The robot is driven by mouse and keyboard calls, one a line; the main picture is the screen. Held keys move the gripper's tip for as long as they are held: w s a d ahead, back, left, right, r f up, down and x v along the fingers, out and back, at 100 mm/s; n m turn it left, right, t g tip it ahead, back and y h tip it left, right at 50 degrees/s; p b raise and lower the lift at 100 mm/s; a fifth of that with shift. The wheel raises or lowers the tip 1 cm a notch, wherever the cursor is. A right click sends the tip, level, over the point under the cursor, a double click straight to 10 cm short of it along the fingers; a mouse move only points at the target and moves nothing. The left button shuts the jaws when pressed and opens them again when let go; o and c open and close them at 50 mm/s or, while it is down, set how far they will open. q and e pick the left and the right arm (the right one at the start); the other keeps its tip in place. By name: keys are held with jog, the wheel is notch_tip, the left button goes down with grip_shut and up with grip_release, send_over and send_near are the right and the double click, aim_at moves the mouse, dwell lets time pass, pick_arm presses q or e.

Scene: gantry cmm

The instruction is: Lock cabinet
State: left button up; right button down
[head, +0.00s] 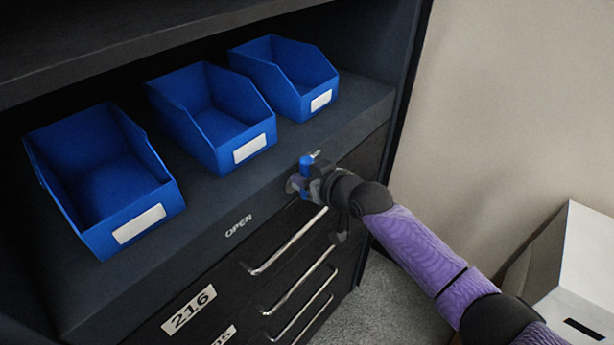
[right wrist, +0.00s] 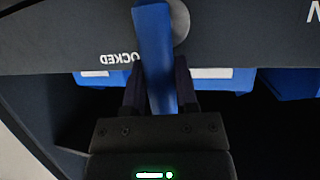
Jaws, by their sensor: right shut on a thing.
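The dark cabinet (head: 150,265) has a blue lock handle (head: 305,163) on a round grey disc at the right end of its front band. The handle also shows in the right wrist view (right wrist: 154,55), in front of the disc (right wrist: 180,22). The word OPEN (head: 238,226) is left of the handle in the head view. The word LOCKED (right wrist: 107,59) appears upside down in the right wrist view, its first letter hidden behind the handle. My right gripper (head: 312,182) is shut on the handle, one finger on each side. The handle's exact angle is hard to tell. My left gripper is out of view.
Three blue bins (head: 112,190) stand on the shelf above the band. Drawers with metal bar handles (head: 290,240) and a 216 label (head: 189,312) lie below. A white box (head: 580,260) stands at the right by a beige wall (head: 520,90).

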jog(key=shift+f, duration=0.15)
jog(key=shift+c, duration=1.8)
grip_release()
jog(key=p+v, duration=0.1)
jog(key=v, duration=0.9)
jog(key=shift+w+d, duration=0.1)
